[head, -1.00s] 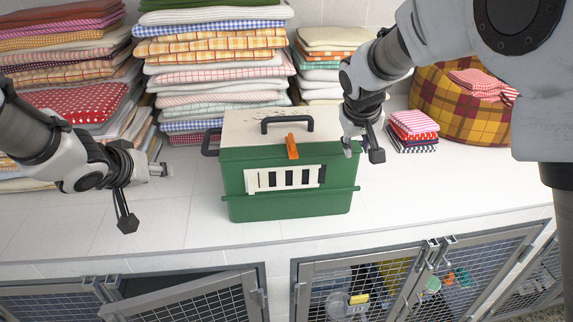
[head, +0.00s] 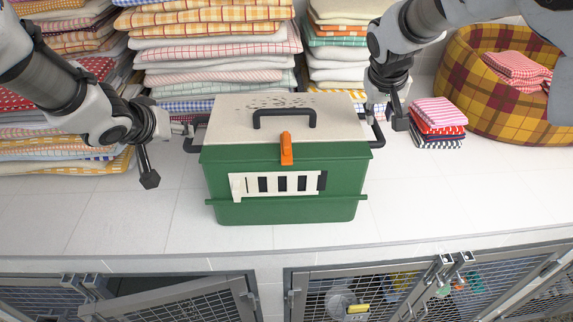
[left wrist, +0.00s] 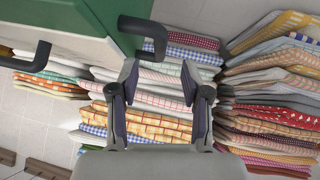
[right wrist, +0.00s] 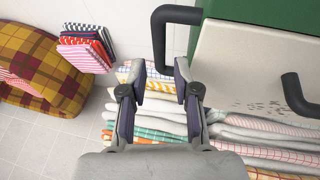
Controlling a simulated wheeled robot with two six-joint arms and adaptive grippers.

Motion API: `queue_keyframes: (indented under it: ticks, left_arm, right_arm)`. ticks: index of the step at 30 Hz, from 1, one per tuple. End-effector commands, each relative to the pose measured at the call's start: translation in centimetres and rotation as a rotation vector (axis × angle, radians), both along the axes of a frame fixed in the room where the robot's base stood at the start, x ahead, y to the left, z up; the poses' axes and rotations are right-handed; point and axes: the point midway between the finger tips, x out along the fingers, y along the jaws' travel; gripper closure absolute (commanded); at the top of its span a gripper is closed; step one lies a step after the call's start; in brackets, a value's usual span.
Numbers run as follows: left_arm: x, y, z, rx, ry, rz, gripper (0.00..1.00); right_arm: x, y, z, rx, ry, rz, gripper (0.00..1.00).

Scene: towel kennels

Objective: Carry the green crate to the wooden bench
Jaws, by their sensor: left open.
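The green crate (head: 285,205) with a cream lid (head: 220,125), orange latch and top handle sits upright on the white counter. Black handles stick out at both sides: the left one (head: 190,146) and the right one (head: 376,132). My left gripper (head: 183,128) is open at the left side handle, which in the left wrist view (left wrist: 157,45) reaches toward the gap between its fingertips. My right gripper (head: 384,108) is open at the right side handle, whose bar in the right wrist view (right wrist: 158,45) ends between its fingertips. I cannot make out a wooden bench for certain.
Tall stacks of folded towels (head: 215,55) stand behind the crate. A small towel pile (head: 437,122) and a plaid basket (head: 500,95) stand to its right. Wire kennel doors (head: 370,300) lie below the counter's front edge. The counter before the crate is clear.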

Motion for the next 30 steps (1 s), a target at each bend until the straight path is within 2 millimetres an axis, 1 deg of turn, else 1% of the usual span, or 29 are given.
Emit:
queue_keyframes:
  ticks: [5, 15, 18, 21, 28, 29, 30]
  left_arm:
    - [0.6, -0.1, -0.7, 0.001, 0.002, -0.001, 0.52]
    - [4.5, -1.0, -4.4, 0.000, 0.001, 0.000, 0.52]
    - [5.2, -1.1, -5.1, 0.000, 0.000, 0.000, 0.52]
    - [5.5, -1.2, -5.4, 0.000, 0.000, 0.000, 0.52]
    - [5.5, -1.2, -5.4, 0.000, 0.000, 0.000, 0.52]
    - [5.5, -1.2, -5.4, 0.000, 0.000, 0.000, 0.59]
    - [5.5, -1.2, -5.4, 0.000, 0.000, 0.000, 0.74]
  right_arm:
    - [0.3, -0.2, -0.9, 0.000, 0.001, 0.000, 0.69]
    - [2.4, -1.2, -5.8, 0.000, 0.003, 0.000, 0.69]
    - [2.8, -1.4, -6.6, 0.000, 0.001, 0.000, 0.69]
    - [3.0, -1.5, -7.0, 0.000, 0.000, 0.001, 0.69]
    - [3.0, -1.5, -7.1, 0.000, 0.000, 0.000, 0.69]
    - [3.0, -1.5, -7.1, 0.000, 0.000, 0.000, 0.76]
    - [3.0, -1.5, -7.1, 0.000, 0.000, 0.000, 0.90]
